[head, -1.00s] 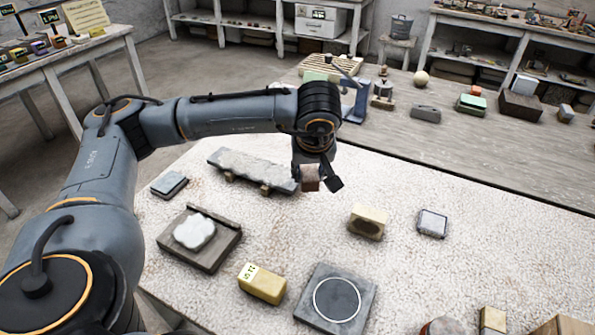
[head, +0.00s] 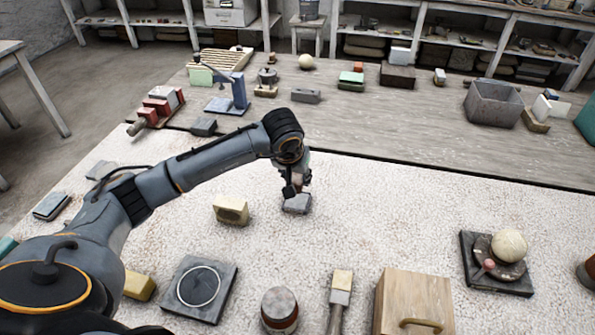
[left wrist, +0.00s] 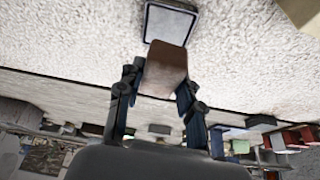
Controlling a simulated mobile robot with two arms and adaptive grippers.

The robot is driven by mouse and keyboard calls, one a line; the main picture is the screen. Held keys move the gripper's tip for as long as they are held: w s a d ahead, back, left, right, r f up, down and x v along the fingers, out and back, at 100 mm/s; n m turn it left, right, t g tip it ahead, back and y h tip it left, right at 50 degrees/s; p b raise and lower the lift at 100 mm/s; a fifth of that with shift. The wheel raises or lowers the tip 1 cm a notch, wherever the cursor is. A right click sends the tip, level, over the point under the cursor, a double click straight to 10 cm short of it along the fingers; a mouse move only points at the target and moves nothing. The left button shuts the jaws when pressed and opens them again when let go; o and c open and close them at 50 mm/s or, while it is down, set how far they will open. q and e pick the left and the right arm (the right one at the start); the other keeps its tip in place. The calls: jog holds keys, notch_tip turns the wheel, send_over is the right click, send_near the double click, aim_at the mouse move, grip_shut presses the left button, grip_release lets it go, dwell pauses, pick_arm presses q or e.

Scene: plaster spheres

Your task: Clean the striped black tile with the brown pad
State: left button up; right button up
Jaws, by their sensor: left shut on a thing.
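My left gripper (head: 296,185) is shut on the brown pad (left wrist: 166,68), a reddish-brown block that shows between the fingers in the left wrist view. In the head view the pad is mostly hidden by the gripper. A small dark-edged tile with a pale grey face (head: 297,204) lies on the speckled tabletop right under the gripper. It also shows in the left wrist view (left wrist: 168,24), just beyond the pad. I cannot tell whether pad and tile touch, and no stripes are clear on it. My right gripper is not in view.
A yellowish block (head: 230,209) stands left of the tile. A dark slab with a white ring (head: 199,289), a round jar (head: 279,309), a brush (head: 340,295) and a wooden box (head: 414,303) are nearer. A plaster ball (head: 509,245) sits at right. Tabletop around the tile is clear.

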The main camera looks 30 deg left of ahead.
aim_at(296, 200)
pick_arm(q)
notch_tip(296, 200, down, 3)
jog(key=shift+f+b, duration=0.1)
jog(key=shift+b, duration=0.55)
jog(key=shift+f, duration=0.6)
jog(key=shift+f+b, duration=0.3)
jog(key=shift+b, duration=0.05)
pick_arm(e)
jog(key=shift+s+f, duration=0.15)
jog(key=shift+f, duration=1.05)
pick_arm(q)
jog(key=shift+f+b, duration=0.3)
jog(key=shift+b, duration=0.05)
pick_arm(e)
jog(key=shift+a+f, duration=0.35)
pick_arm(q)
jog(key=shift+f+b, duration=0.25)
jog(key=shift+b, duration=0.15)
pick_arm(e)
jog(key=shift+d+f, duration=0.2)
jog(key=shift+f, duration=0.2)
